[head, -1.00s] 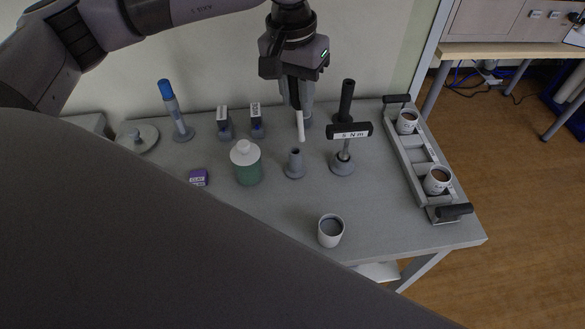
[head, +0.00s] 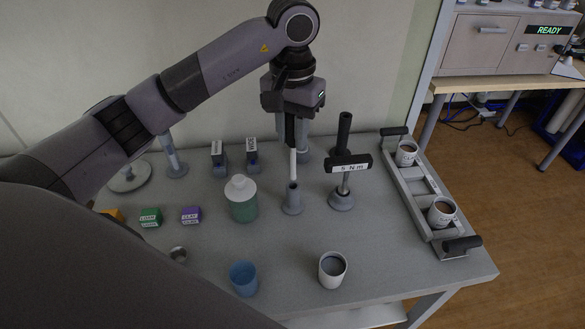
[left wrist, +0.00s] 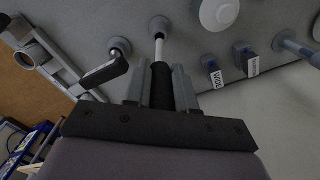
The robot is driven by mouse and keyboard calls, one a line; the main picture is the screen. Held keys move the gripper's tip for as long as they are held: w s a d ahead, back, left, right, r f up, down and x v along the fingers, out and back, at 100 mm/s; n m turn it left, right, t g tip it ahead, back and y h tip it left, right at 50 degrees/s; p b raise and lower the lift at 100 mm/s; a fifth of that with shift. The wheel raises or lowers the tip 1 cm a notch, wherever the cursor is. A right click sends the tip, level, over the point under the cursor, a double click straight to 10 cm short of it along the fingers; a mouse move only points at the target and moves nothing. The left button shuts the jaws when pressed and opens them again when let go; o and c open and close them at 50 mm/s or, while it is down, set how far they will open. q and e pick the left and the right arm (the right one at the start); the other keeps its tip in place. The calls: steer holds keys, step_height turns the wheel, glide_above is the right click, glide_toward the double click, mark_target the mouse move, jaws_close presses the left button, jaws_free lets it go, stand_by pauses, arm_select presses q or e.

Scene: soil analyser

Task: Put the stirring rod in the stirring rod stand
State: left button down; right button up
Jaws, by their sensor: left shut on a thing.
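The stirring rod (head: 293,165) is a white rod with a black grip. My left gripper (head: 291,118) is shut on the black grip and holds the rod upright, tip down. The stirring rod stand (head: 292,202) is a small grey cone-shaped holder on the table, right below the rod. My right gripper is out of view.
A torque tool marked 5 N m (head: 341,185) stands close right of the stand. A green bottle with white cap (head: 242,200) is close left. A white cup (head: 332,268) and a blue cup (head: 244,278) are in front. A grey rack (head: 425,215) is at right.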

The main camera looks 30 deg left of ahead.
mark_target(293, 167)
arm_select(q)
step_height(293, 167, down, 9)
steer(key=shift+r+p, duration=0.1)
steer(key=shift+p, duration=0.25)
steer(key=c, duration=0.9)
jaws_free()
steer(key=shift+c, duration=0.2)
step_height(293, 167, up, 12)
steer(key=shift+r+b, duration=0.1)
steer(key=shift+b, duration=0.2)
